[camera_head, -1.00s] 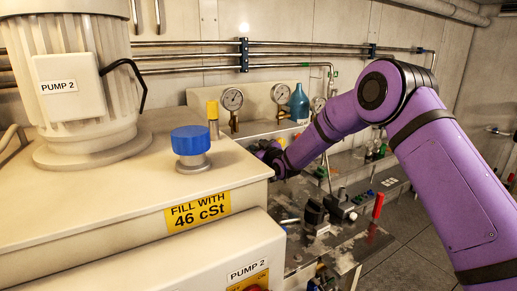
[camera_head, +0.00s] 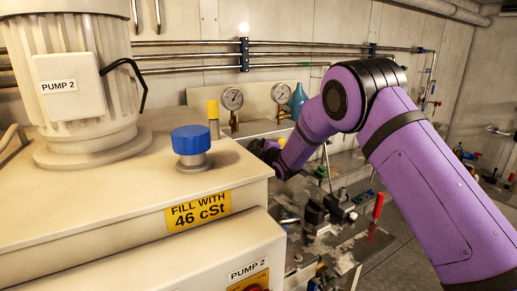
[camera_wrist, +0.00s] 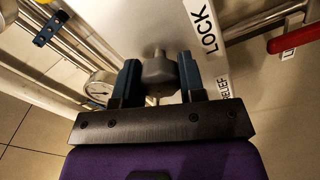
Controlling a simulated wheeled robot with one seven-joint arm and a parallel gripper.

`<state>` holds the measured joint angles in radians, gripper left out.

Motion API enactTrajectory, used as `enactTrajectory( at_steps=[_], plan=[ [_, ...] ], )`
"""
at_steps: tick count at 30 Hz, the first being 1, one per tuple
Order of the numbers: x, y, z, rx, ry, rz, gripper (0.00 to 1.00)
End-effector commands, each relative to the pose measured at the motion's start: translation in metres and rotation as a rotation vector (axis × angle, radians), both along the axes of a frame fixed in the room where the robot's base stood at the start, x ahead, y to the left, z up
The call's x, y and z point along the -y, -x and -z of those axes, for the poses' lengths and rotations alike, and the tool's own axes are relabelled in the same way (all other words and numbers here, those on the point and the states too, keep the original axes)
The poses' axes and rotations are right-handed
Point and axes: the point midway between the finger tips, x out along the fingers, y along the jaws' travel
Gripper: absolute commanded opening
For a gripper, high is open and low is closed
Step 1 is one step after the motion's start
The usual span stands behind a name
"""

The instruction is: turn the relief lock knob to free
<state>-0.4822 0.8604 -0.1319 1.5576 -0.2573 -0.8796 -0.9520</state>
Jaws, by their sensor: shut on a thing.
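In the wrist view my gripper (camera_wrist: 159,80) has its two blue fingers on either side of a dark grey knob (camera_wrist: 158,70) and is shut on it. A white label reading LOCK (camera_wrist: 204,25) is just right of the knob, with a RELIEF label (camera_wrist: 223,88) below it, partly cut by the gripper body. Which way the knob points is hard to tell. In the head view my gripper (camera_head: 266,151) is behind the right edge of the pump tank, and the knob cannot be made out there.
A red handle (camera_wrist: 298,40) is at the right of the wrist view. A gauge (camera_wrist: 103,86) sits left of the gripper. In the head view, the tank (camera_head: 110,190) with a blue cap (camera_head: 191,140) fills the left. A red lever (camera_head: 378,205) stands on the bench at right.

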Motion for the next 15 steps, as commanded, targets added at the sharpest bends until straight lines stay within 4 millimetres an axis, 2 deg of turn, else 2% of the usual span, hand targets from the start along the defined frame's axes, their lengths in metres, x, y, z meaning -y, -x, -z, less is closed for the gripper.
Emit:
enactTrajectory(
  at_steps=[15],
  plan=[
    [-0.0013,0.0008,0.0030,0.246,0.368,-0.002,0.13]
  ],
)
